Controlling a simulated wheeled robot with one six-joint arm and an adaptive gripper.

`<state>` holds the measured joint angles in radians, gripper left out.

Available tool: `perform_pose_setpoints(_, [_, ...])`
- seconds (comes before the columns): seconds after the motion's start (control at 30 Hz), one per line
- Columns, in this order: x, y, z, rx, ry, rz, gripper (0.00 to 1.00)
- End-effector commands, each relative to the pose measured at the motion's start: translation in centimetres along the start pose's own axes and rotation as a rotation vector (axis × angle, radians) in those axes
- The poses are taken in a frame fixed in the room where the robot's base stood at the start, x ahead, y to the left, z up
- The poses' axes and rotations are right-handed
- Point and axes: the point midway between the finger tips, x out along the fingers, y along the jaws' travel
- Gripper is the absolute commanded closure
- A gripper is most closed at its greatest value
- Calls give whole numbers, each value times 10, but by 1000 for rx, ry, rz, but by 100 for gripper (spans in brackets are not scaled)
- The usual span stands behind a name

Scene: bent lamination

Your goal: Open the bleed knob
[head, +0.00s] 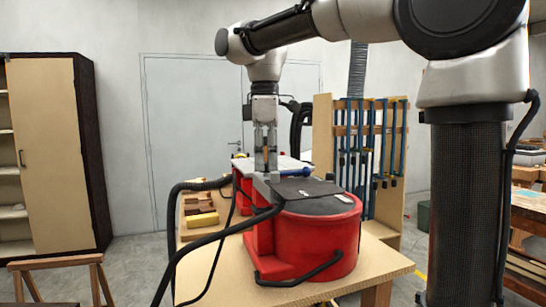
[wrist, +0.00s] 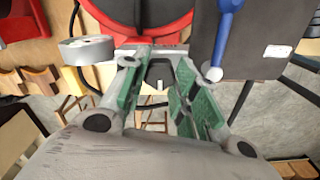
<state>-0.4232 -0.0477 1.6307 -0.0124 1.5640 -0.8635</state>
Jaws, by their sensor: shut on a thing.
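The red pump unit (head: 315,240) with a dark top stands on the wooden table in the head view; its red rim (wrist: 150,28) also shows at the top of the wrist view. My gripper (head: 268,178) points straight down at the left part of its top. In the wrist view my gripper (wrist: 157,62) has green-padded fingers closed on a small grey and dark part (wrist: 160,73) at the fingertips. This part is likely the bleed knob, mostly hidden by the fingers. Its turn angle cannot be told.
A round grey gauge-like part (wrist: 87,50) is left of the fingers, and a blue handle (wrist: 228,30) is close on the right. Black hoses (head: 185,245) loop over the table's left side. Wooden blocks (head: 200,215) lie behind them. A clamp rack (head: 370,150) stands behind.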

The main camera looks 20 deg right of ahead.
Motion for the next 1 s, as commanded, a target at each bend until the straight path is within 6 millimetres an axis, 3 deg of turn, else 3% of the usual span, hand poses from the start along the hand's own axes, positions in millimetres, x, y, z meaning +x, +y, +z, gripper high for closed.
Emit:
perform_pose_setpoints(0.3, [-1,1,1,-119,-1,3,95])
perform_pose_setpoints(0.83, [0,0,0,-143,-1,2,95])
perform_pose_setpoints(0.87, [0,0,0,-143,-1,2,70])
perform_pose_setpoints(1.0, [0,0,0,-142,0,2,49])
